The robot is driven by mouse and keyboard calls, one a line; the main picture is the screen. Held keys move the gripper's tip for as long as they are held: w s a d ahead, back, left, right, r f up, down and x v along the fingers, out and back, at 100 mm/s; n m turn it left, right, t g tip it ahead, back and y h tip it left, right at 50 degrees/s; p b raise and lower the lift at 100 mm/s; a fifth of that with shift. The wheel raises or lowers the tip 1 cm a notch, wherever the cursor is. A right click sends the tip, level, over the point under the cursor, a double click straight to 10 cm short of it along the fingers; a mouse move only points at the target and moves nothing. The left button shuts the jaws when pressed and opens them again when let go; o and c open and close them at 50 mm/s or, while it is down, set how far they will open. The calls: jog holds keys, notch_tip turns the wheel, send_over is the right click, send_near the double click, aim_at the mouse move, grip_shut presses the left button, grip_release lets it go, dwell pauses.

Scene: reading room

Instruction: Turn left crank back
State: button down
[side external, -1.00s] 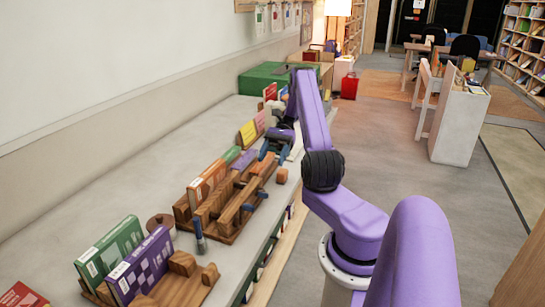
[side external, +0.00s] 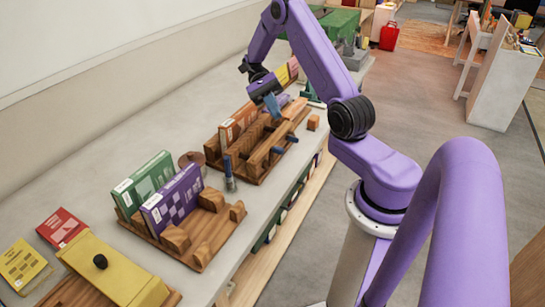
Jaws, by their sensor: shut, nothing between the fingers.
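A wooden device (side external: 262,168) stands on the long pale counter, with an orange book (side external: 238,122) along its back. Two short blue handles, apparently the cranks, show on its front side: the left one (side external: 278,150) and the right one (side external: 291,138), both lying roughly sideways. An upright blue-and-grey piece (side external: 230,176) stands by the device's left end; I cannot tell whether it is attached. My gripper (side external: 272,106) is shut and empty, with its blue fingers pointing down over the back part of the device, apart from both blue handles. Contact with the device is unclear.
A wooden rack (side external: 222,226) holds green and purple books to the left. A yellow block with a black knob (side external: 115,272) is in front left. A brown round piece (side external: 192,160) sits behind the rack, and an orange cube (side external: 313,122) lies near the counter's edge.

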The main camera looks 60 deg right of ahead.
jog(key=s+a+r+n+t+h, duration=0.15)
jog(key=a+n+t+h, duration=0.45)
jog(key=a+h, duration=0.6)
jog(key=s+a+n+t+h, duration=0.2)
jog(key=a+n+t+h, duration=0.3)
jog(key=a+n+h, duration=0.6)
jog(key=m+h, duration=0.2)
jog(key=m, duration=0.1)
send_near(278, 152)
jog(key=shift+g, duration=0.3)
jog(key=d, duration=0.4)
jog(key=d+f, duration=0.1)
jog(key=d, duration=0.1)
jog(key=shift+w+d+f, duration=0.1)
jog(key=shift+w+d, duration=0.15)
jog(key=shift+d, duration=0.15)
jog(key=shift+d+y, duration=0.15)
jog(key=shift+y, duration=0.35)
